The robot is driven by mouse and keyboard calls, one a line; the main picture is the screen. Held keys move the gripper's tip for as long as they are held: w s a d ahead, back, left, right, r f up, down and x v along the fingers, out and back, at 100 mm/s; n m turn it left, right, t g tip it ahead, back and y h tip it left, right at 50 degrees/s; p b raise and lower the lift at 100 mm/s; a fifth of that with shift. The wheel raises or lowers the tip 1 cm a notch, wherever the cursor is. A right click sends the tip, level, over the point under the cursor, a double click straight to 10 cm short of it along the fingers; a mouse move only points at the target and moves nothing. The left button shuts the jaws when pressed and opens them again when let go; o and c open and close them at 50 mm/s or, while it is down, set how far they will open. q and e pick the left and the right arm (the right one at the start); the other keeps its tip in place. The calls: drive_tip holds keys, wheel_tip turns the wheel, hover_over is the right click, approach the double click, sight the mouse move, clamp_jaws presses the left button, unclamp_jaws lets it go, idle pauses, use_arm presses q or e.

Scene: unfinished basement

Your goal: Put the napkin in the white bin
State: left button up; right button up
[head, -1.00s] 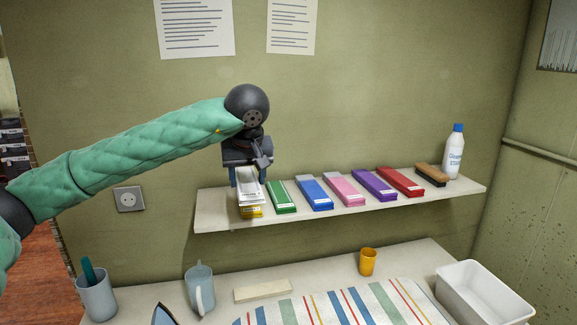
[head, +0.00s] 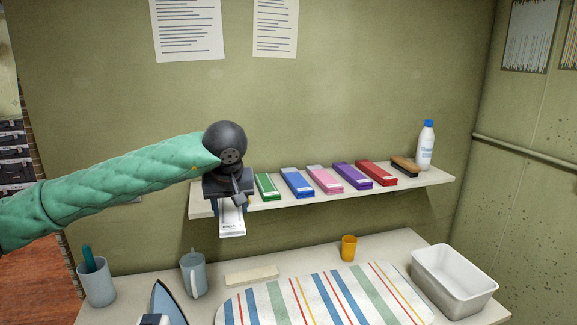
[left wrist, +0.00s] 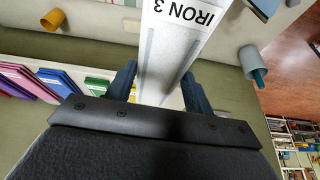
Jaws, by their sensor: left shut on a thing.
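My left gripper (head: 230,205) is shut on a white, flat, label-like piece (head: 232,222) and holds it in front of the left end of the shelf. The left wrist view shows this piece (left wrist: 172,50) between the fingers (left wrist: 160,88), with "IRON 3" printed on it. I cannot tell whether it is the napkin itself or a label on it. The white bin (head: 436,290) stands at the right end of the table, well to the right of the gripper, and looks empty. My right gripper is not in view.
The wall shelf (head: 300,203) holds several coloured flat pieces, a brush (head: 404,167) and a white bottle (head: 425,147). On the table are a striped ironing board (head: 320,297), an iron (head: 165,305), a jug (head: 193,273), a cup (head: 97,282) and an orange cup (head: 348,248).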

use_arm(q)
drive_tip(key=s+a+f+m, duration=0.1)
drive_tip(key=s+a+f, duration=0.2)
drive_tip(key=f, duration=0.9)
drive_tip(key=s+a+f+m+h, duration=0.1)
drive_tip(key=s+a+f, duration=0.2)
drive_tip(key=f, duration=0.9)
drive_tip(key=shift+s+a+f+m, duration=0.15)
drive_tip(key=shift+s+m, duration=0.15)
drive_tip(key=shift+s, duration=0.2)
